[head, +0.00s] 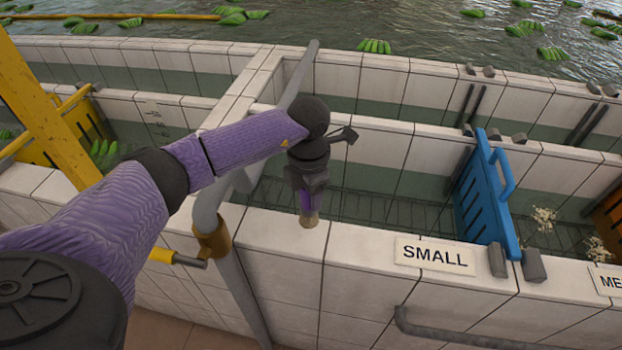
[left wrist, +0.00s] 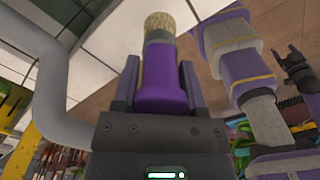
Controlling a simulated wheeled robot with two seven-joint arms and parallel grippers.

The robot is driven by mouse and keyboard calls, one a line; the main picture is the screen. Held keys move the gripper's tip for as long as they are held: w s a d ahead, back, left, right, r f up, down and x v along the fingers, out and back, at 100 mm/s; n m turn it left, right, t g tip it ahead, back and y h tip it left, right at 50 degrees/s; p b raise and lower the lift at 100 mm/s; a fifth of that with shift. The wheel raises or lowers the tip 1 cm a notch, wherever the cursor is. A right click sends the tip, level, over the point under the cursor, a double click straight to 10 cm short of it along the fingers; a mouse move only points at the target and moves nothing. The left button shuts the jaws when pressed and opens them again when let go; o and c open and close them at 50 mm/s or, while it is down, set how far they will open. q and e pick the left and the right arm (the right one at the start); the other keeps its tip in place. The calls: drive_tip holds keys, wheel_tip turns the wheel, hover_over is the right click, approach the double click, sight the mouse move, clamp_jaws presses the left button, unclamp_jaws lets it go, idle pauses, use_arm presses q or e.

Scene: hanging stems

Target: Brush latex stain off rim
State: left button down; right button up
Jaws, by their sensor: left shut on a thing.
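My left gripper (head: 307,186) is shut on a brush (head: 307,202) with a purple handle. The brush points down, its tan bristles at or just above the white tiled rim (head: 352,231); contact is unclear. In the left wrist view the brush (left wrist: 162,85) sits between both fingers, with a grey collar and pale bristles at the tip. No latex stain stands out on the rim; the spot under the bristles is hidden. A dark jaw-like shape, seemingly my right gripper (left wrist: 291,54), shows small at the right of the left wrist view.
A grey pipe (head: 208,197) with a brass-coloured collar rises left of the brush. A "SMALL" sign (head: 435,255) and a blue slotted gate (head: 482,200) stand to the right. A grey rail (head: 480,340) runs along the front wall. Green banana bunches (head: 374,46) float behind.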

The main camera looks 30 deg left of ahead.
use_arm(q)
drive_tip(key=shift+r+p, duration=0.85)
drive_tip(key=shift+r, duration=0.65)
drive_tip(key=shift+f, duration=0.1)
